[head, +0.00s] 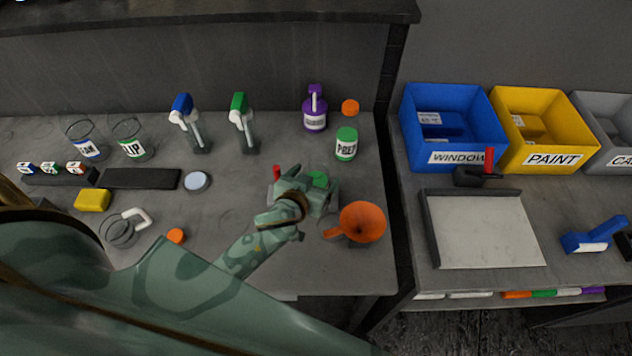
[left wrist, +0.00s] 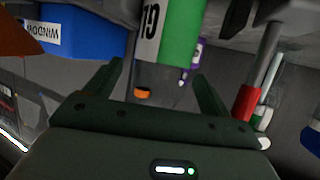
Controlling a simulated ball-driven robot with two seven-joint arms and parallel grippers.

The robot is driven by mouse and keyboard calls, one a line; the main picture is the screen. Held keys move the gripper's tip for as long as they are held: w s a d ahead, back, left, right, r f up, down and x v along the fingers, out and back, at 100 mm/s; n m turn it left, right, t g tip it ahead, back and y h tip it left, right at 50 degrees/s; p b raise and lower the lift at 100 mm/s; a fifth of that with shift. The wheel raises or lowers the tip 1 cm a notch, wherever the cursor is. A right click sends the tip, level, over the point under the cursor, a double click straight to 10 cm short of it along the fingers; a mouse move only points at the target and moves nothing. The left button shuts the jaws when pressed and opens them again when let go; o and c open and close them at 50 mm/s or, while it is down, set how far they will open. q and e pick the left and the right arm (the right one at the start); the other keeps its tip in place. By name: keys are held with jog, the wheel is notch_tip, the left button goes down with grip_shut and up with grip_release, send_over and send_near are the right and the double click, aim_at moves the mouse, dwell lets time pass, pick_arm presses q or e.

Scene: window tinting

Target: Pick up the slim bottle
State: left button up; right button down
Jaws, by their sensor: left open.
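A bottle with a green band and a white lettered label (left wrist: 180,32) stands between the fingers of my left gripper (left wrist: 162,95) in the left wrist view. The lettering is only partly readable, and I cannot tell whether the fingers touch it. In the head view its green top (head: 318,178) shows at the hand, and the rest is hidden by my left gripper (head: 318,192). That gripper is open around the bottle, low over the bench. My right gripper is not in view.
An orange funnel (head: 362,222) stands close at the hand's right. A red-tipped tool (head: 277,172) is close at its left. A green-lidded PREP jar (head: 346,145) and a purple bottle (head: 315,112) stand behind. Spray bottles (head: 243,125) stand farther left.

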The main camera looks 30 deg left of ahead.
pick_arm(q)
jog(key=x, duration=0.3)
jog(key=shift+f, duration=0.1)
jog(key=shift+s, duration=0.1)
jog(key=c, duration=1.2)
